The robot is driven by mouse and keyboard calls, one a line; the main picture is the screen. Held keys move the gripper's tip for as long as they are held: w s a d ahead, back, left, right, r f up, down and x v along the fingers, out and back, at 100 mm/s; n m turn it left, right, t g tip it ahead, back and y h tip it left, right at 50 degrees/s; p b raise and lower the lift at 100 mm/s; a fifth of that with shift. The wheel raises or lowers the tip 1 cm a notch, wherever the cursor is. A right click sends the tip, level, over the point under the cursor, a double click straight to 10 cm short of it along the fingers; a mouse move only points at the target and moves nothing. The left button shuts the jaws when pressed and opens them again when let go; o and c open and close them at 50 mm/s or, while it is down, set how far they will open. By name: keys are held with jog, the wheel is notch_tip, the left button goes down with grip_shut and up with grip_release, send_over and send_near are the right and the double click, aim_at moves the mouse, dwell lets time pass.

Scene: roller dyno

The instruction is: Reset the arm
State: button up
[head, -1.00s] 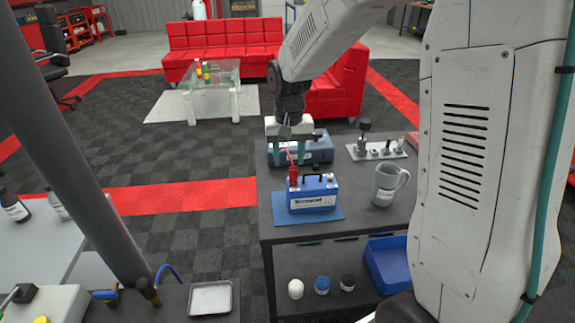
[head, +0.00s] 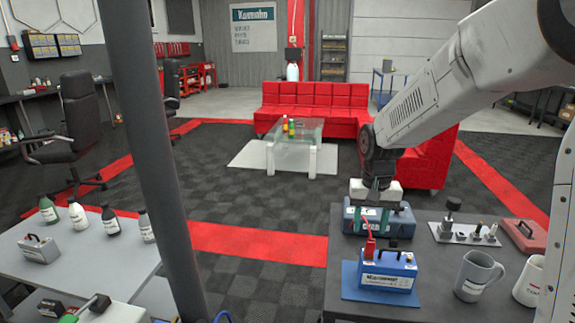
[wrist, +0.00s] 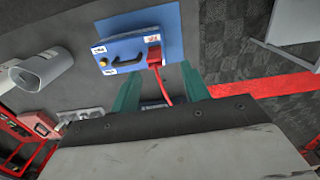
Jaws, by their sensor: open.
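My gripper (head: 372,218) hangs at the end of my arm over the dark table (head: 425,262), behind the blue battery-like box (head: 386,270) in the head view. The box stands on a blue mat (head: 352,284) and has a red plug with a red lead (head: 369,246) at its left end. In the wrist view the green fingers (wrist: 160,92) are apart, with no object held between them. The blue box (wrist: 129,57) and the red plug (wrist: 154,58) lie beyond the fingertips there. The red lead runs toward the gripper, and its far end is hidden.
A blue-grey case (head: 400,222) stands behind the box. A tool holder (head: 465,232), a grey mug (head: 476,276), a white mug (head: 527,281) and a red case (head: 524,236) stand to the right. A dark post (head: 160,150) rises left of the table.

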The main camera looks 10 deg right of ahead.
jog(key=s+r+n, duration=0.1)
jog(key=s+r, duration=0.2)
jog(key=s, duration=0.7)
jog(key=s+a+r+n+t, duration=0.1)
jog(key=s+r, duration=0.2)
jog(key=s, duration=0.6)
jog(key=s+r+n, duration=0.1)
jog(key=s+r, duration=0.2)
jog(key=s, duration=0.7)
jog(key=shift+s+a+r+t, duration=0.25)
jog(key=shift+s+a+t, duration=0.05)
jog(key=shift+s+a, duration=0.1)
jog(key=shift+w+d+r, duration=0.25)
jog(key=shift+w+d, duration=0.1)
jog(key=shift+w, duration=0.25)
